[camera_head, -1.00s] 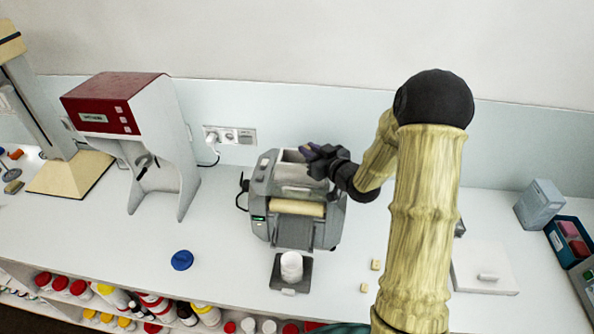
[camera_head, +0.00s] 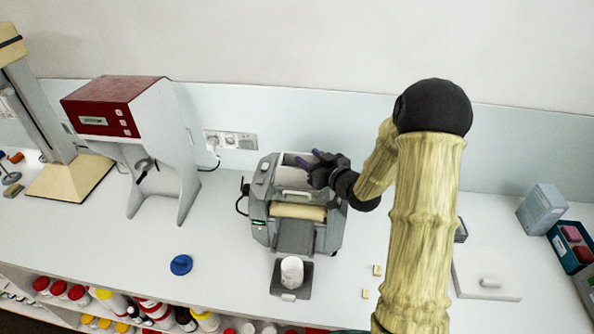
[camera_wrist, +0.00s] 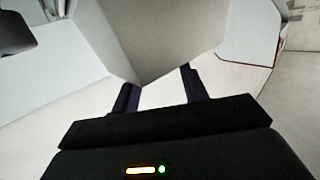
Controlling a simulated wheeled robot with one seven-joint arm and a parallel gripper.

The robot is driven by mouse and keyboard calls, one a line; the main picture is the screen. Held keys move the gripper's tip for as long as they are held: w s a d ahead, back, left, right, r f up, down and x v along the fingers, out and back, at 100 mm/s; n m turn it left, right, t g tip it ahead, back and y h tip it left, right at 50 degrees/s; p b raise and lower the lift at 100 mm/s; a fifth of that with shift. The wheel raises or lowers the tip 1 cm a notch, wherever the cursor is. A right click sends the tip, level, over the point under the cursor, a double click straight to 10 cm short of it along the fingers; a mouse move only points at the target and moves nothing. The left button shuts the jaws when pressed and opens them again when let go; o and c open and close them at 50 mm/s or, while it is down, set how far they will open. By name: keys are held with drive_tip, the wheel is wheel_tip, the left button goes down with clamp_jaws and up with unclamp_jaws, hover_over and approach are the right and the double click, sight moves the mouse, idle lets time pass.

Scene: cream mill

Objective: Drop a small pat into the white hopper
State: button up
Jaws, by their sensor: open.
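The mill (camera_head: 262,200) stands on the bench with a tan roller across its front. The white hopper (camera_head: 290,178) is in its top. My gripper (camera_head: 310,159) is over the right part of the hopper, its dark fingers pointing left. In the wrist view my gripper (camera_wrist: 157,84) is open, fingers apart, with no pat visible between them. A pale grey panel fills the space beyond the fingers there; I cannot tell which part it is. Two small yellowish pats, one (camera_head: 377,270) behind the other (camera_head: 365,293), lie on the bench right of the mill. The hopper's inside is partly hidden.
A white cup (camera_head: 291,270) stands on a dark plate (camera_head: 276,288) before the mill. A blue round object (camera_head: 181,264) lies on the bench. A red-topped machine (camera_head: 115,105) stands left. A white board (camera_head: 487,281) lies right. Bench between the machines is clear.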

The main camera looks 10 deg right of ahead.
drive_tip(key=b+v, duration=0.6)
drive_tip(key=v, duration=1.1)
drive_tip(key=shift+s+d+f, duration=0.1)
drive_tip(key=shift+s+d, duration=0.05)
drive_tip(key=shift+s, duration=0.1)
drive_tip(key=shift+w, duration=0.15)
drive_tip(key=shift+f, duration=0.1)
wheel_tip(320, 180, down, 7)
drive_tip(key=m+g+h, duration=0.3)
drive_tip(key=g+h, duration=0.2)
drive_tip(key=h, duration=0.2)
drive_tip(key=s+a+f+m+g, duration=0.1)
drive_tip(key=s+a+f+g, duration=0.1)
drive_tip(key=s, duration=0.4)
drive_tip(key=s+a+f+m+g+b, duration=0.1)
drive_tip(key=s+a+f+g, duration=0.1)
drive_tip(key=s+a+g, duration=0.3)
drive_tip(key=shift+s+a, duration=0.55)
drive_tip(key=shift+s, duration=0.25)
